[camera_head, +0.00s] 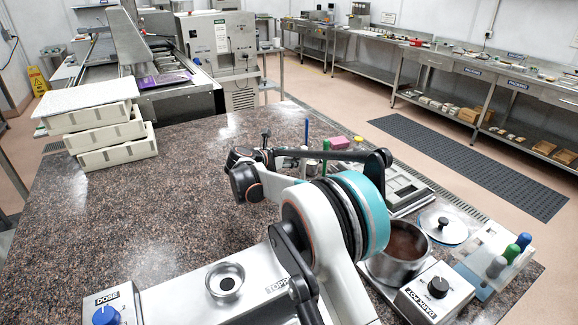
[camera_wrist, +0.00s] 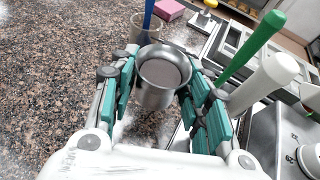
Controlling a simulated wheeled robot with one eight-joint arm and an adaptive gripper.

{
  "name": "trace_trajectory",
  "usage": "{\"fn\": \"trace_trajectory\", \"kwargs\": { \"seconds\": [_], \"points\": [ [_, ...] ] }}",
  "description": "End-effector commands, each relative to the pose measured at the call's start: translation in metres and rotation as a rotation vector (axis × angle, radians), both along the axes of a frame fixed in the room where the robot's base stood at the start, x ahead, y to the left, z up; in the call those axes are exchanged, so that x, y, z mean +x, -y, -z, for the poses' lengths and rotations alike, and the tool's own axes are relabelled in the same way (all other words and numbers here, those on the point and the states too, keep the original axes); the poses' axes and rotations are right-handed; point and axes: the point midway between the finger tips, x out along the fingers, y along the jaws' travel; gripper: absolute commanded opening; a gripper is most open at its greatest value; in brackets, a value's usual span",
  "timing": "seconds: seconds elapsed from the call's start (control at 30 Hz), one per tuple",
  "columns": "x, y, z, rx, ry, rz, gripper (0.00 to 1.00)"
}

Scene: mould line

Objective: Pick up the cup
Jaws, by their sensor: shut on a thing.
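In the wrist view the cup (camera_wrist: 160,92) is a small, round, silver metal vessel with an open top and a grey-brown interior. It sits upright or slightly tilted between the green-padded fingers of my gripper (camera_wrist: 157,88), which is shut on it. One finger lies on each side of its wall. Whether its base touches the counter is not clear. In the head view my arm hides the cup and most of the gripper.
A glass (camera_wrist: 146,28) holding a blue-handled tool stands just behind the cup. A green handle (camera_wrist: 252,46) and a white handle (camera_wrist: 264,84) rise close on the right. A pot of brown liquid (camera_head: 398,254) stands right of my arm.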

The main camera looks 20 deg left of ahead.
Motion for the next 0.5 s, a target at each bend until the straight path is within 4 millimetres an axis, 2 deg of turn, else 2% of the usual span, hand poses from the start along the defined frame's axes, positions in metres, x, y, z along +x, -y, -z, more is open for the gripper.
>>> {"fn": "trace_trajectory", "kwargs": {
  "seconds": [0.03, 0.2, 0.4, 0.5],
  "points": [
    [0.000, 0.000, -0.018, 0.000, 0.000, 0.000, 0.14],
    [0.000, 0.000, -0.061, 0.000, 0.000, 0.000, 0.14],
    [0.000, 0.000, -0.101, 0.000, 0.000, 0.000, 0.14],
    [0.000, 0.000, -0.114, 0.000, 0.000, 0.000, 0.14]
  ]
}}
